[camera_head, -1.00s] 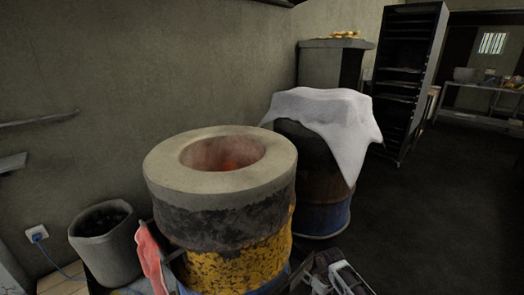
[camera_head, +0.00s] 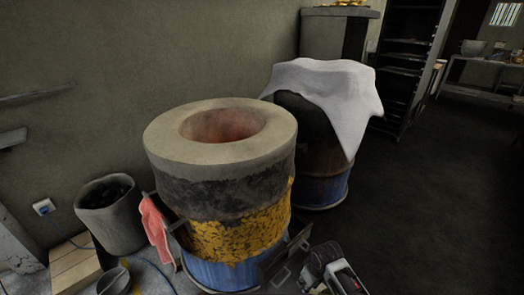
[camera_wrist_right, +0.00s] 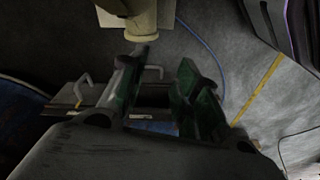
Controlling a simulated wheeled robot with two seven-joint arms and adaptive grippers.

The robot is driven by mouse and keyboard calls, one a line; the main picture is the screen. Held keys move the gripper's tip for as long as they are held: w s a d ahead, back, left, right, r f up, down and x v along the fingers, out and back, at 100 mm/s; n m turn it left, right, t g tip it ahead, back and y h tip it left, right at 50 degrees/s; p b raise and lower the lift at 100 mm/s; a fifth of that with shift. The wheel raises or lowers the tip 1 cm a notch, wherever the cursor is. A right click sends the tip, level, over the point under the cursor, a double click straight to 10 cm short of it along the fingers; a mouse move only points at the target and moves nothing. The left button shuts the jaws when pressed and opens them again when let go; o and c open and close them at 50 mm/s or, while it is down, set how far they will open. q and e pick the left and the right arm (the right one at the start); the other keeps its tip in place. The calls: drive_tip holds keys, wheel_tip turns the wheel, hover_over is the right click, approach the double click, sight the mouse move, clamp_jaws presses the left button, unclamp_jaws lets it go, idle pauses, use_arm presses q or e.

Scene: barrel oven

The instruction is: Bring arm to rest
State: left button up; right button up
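My right gripper (camera_head: 322,276) is at the bottom edge of the head view, to the right of the barrel oven's base. In the right wrist view its two green-padded fingers (camera_wrist_right: 160,98) stand apart with nothing held between them. The barrel oven (camera_head: 225,200) has a thick grey rim, a reddish glow inside, a yellow band and a blue lower part. My left gripper is in neither current view.
A dark opening with a flap (camera_head: 283,262) sticks out low on the oven, close to the right gripper. A cloth-covered barrel (camera_head: 322,175) stands behind. A red cloth (camera_head: 156,228) and a grey bin (camera_head: 110,212) are at left. The floor at right is clear.

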use_arm(q)
drive_tip(key=a+r+g+y, duration=0.1)
drive_tip(key=a+r+y, duration=0.1)
drive_tip(key=a+r, duration=0.4)
drive_tip(key=shift+s+r+g+y+p, duration=0.3)
drive_tip(key=shift+s+r+p, duration=0.1)
use_arm(e)
drive_tip(key=s+d+r+m+t, duration=0.2)
drive_tip(key=s+d+r+m, duration=0.2)
drive_tip(key=s+r, duration=0.9)
drive_tip(key=shift+s+d+r+h, duration=0.3)
drive_tip(key=shift+s+d+h, duration=0.1)
drive_tip(key=shift+s+d, duration=0.3)
use_arm(q)
drive_tip(key=shift+w+f+p, duration=0.2)
drive_tip(key=shift+f+p, duration=0.05)
drive_tip(key=shift+p, duration=0.25)
use_arm(e)
drive_tip(key=shift+w+f, duration=0.2)
drive_tip(key=shift+f, duration=0.05)
